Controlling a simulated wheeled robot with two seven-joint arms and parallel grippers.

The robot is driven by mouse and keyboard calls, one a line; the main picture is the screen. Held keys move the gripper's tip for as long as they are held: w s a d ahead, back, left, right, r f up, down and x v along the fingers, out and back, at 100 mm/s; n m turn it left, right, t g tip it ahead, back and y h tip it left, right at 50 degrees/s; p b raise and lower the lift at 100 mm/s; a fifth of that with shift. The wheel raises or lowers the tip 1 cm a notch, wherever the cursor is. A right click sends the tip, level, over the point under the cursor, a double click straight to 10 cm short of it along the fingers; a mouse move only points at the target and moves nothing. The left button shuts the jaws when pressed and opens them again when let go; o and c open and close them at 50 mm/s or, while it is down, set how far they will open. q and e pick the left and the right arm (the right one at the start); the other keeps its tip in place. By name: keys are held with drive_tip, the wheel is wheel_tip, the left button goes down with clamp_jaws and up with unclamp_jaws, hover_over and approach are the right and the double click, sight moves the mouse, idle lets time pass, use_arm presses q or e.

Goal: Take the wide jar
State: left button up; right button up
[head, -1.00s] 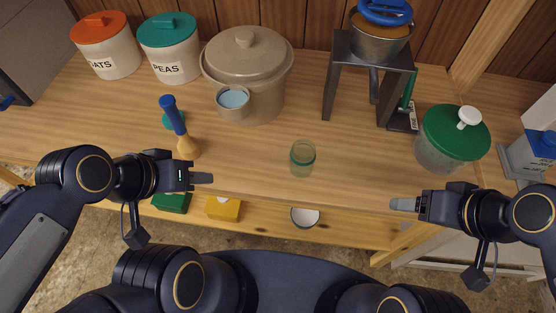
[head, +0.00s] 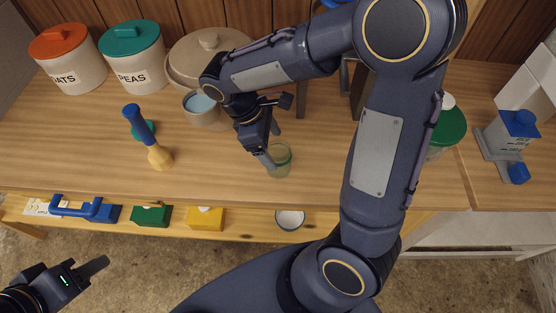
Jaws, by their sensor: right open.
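The wide jar (head: 283,163), a small greenish see-through glass jar with an open top, stands upright on the wooden counter. My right gripper (head: 271,144) is open at the jar's left side, reaching across from the right. Its near finger overlaps the jar's left edge in the picture, and the other finger is further back. I cannot tell whether the fingers touch the glass. My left gripper (head: 97,267) is at the lower left, in front of the counter and away from the jar. It is seen edge-on, so its opening does not show.
A beige pot (head: 190,62) and a small cup (head: 203,112) are behind. A green-lidded container (head: 449,128) is partly hidden by my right arm. Bare counter (head: 220,170) lies between masher and jar.

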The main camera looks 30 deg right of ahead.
sight(281, 153)
drive_tip(key=x, duration=0.4)
drive_tip(key=shift+d+f, duration=0.25)
drive_tip(key=shift+d, duration=0.15)
drive_tip(key=shift+s, duration=0.1)
drive_tip(key=c, duration=1.2)
